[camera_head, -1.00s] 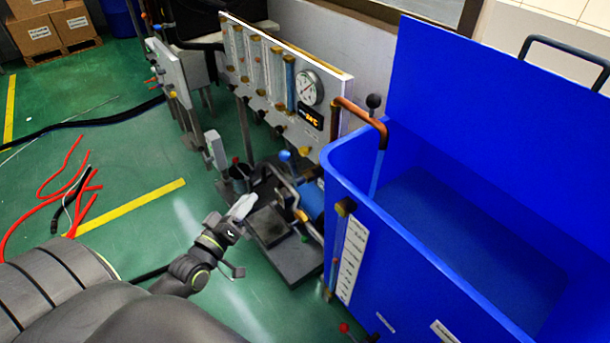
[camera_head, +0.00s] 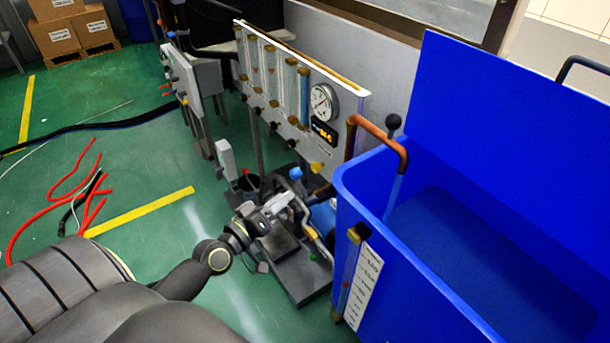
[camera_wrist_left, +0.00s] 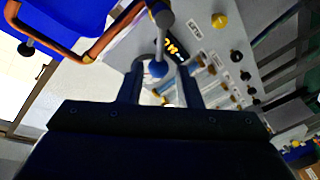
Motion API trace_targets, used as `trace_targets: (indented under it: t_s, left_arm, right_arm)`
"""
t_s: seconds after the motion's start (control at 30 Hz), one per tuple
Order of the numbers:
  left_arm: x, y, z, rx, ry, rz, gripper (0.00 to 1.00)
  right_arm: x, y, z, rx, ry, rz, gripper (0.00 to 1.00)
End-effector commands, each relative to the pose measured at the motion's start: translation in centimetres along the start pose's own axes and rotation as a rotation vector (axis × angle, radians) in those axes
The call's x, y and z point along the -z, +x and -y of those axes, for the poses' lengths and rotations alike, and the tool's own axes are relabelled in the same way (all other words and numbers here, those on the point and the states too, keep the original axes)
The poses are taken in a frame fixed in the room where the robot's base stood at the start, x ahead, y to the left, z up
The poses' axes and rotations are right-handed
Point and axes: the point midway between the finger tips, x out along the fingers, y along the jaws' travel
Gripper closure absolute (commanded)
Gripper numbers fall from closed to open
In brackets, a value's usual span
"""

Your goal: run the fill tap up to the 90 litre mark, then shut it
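The blue tank (camera_head: 400,275) stands at the right, lid up. A copper pipe (camera_head: 378,128) bends over its rim, and a blue strand (camera_head: 393,195) hangs from its mouth; I cannot tell whether it is water. A black-knobbed lever (camera_head: 393,122) stands by the pipe. A sight tube (camera_head: 351,265) and white scale (camera_head: 362,285) are on the tank's front; the level is not readable. My left gripper (camera_head: 288,198) is close to a blue ball knob (camera_head: 295,174). In the left wrist view the blue ball knob (camera_wrist_left: 157,69) appears between its open fingers (camera_wrist_left: 160,82). My right gripper is out of view.
Behind the knob stands a panel with flow tubes (camera_head: 270,75), a round gauge (camera_head: 323,102) and a lit display (camera_head: 324,131). Pump parts on a dark base (camera_head: 300,280) crowd the gripper. Red cables (camera_head: 75,200) lie on open green floor at the left.

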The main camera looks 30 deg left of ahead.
Motion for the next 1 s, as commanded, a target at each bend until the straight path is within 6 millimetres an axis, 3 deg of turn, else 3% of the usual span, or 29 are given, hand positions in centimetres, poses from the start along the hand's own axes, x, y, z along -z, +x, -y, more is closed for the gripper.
trace_targets:
  t_s: [0.3, 0.5, 0.93, 1.0]
  left_arm:
    - [0.1, 6.0, -0.1, -0.001, -0.002, -0.001, 0.68]
    - [0.0, 8.4, 0.0, 0.0, -0.002, -0.001, 0.68]
    - [0.0, 9.4, 0.0, 0.0, -0.001, 0.001, 0.68]
    - [0.0, 9.3, 0.0, 0.0, -0.001, 0.0, 0.76]
  right_arm:
    - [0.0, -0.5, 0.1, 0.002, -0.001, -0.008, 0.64]
    - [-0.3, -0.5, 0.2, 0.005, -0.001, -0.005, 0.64]
    - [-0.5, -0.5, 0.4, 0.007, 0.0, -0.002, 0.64]
    - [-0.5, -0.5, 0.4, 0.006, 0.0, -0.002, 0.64]
